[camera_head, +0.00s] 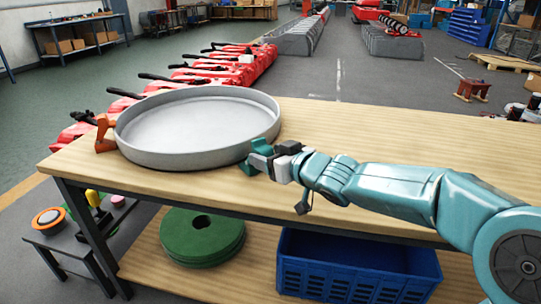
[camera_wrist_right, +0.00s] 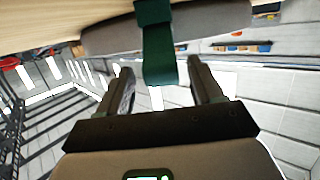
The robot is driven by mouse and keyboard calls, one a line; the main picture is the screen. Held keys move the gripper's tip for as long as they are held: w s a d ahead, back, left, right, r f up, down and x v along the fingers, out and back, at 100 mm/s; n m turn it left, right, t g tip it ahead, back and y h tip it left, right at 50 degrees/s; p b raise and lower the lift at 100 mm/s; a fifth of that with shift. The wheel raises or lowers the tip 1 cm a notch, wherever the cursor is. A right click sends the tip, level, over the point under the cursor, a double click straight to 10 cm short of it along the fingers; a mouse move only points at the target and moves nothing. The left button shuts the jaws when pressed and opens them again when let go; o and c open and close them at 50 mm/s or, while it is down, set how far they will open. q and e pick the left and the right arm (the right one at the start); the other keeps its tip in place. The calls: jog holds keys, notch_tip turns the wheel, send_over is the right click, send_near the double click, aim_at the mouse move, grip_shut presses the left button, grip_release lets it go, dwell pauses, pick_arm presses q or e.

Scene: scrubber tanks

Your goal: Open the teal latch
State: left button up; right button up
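The teal latch (camera_head: 250,166) sits on the near right rim of a round grey metal pan (camera_head: 200,115) on the wooden bench. In the right wrist view the latch (camera_wrist_right: 158,50) is a dark green strip hanging down from the grey rim. My right gripper (camera_head: 273,163) is at the latch, its arm coming in from the right. In the wrist view its two fingers stand apart, one on each side of the strip's lower end, with a gap visible on both sides. In the head view the gripper hides part of the latch. My left gripper is not in view.
An orange latch (camera_head: 104,135) sits on the pan's left rim. The wooden bench (camera_head: 420,140) is clear behind my right arm. A blue crate (camera_head: 357,268) and green discs (camera_head: 201,234) are on the shelf below. Red machines (camera_head: 225,66) stand behind the bench.

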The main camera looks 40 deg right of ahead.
jog(key=shift+s, duration=0.1)
jog(key=shift+s+r, duration=0.25)
jog(key=shift+s, duration=0.05)
jog(key=p+v, duration=0.7)
jog(key=v, duration=0.8)
jog(key=shift+s+p, duration=0.25)
jog(key=shift+p, duration=0.15)
